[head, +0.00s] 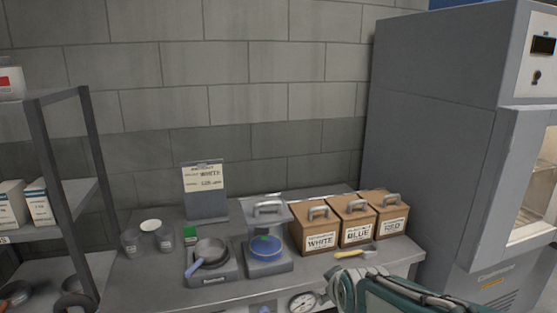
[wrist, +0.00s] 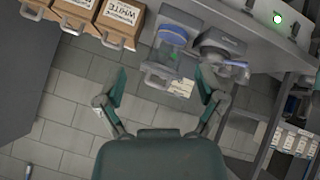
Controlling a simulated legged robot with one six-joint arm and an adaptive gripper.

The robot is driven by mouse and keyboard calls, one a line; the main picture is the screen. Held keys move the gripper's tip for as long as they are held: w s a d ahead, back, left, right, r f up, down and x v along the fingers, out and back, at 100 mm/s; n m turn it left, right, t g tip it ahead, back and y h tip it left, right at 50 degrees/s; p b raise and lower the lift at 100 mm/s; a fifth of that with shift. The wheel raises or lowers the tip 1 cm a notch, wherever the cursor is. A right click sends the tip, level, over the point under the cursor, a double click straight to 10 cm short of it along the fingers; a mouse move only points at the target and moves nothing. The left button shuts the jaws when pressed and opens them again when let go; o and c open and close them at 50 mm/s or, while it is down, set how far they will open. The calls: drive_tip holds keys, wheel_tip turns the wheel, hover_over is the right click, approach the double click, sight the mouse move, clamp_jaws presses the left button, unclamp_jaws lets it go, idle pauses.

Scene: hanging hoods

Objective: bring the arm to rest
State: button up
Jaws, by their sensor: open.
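My gripper (wrist: 160,82) is open in the wrist view, with its two teal fingers spread wide and nothing between them. The wrist view is turned so that the bench shows along its top. Beyond the fingers are a covered stand with a blue dish (wrist: 173,36) and the cartons at upper left, apart from the gripper. In the head view, a teal and grey part of my arm (head: 400,292) shows at the bottom right, in front of the bench edge. The rest of my arm is hidden.
The bench (head: 140,285) holds a dark pan (head: 211,250), a covered blue dish (head: 265,246), cartons labelled WHITE (head: 320,243), BLUE (head: 357,235) and RED (head: 392,226), and a yellow-handled tool (head: 352,254). A shelf rack (head: 42,150) stands left, a tall grey cabinet (head: 435,120) right.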

drive_tip(key=s+d+r+m+g, duration=0.1)
drive_tip(key=s+d+m, duration=0.1)
drive_tip(key=s, duration=0.8)
drive_tip(key=s+d+r+m+g, duration=0.1)
drive_tip(key=s+m, duration=0.4)
drive_tip(key=s, duration=0.6)
drive_tip(key=shift+s+d+r+g+h, duration=0.2)
drive_tip(key=shift+d+r+g+h, duration=0.3)
drive_tip(key=shift+g, duration=0.3)
drive_tip(key=shift+a, duration=0.1)
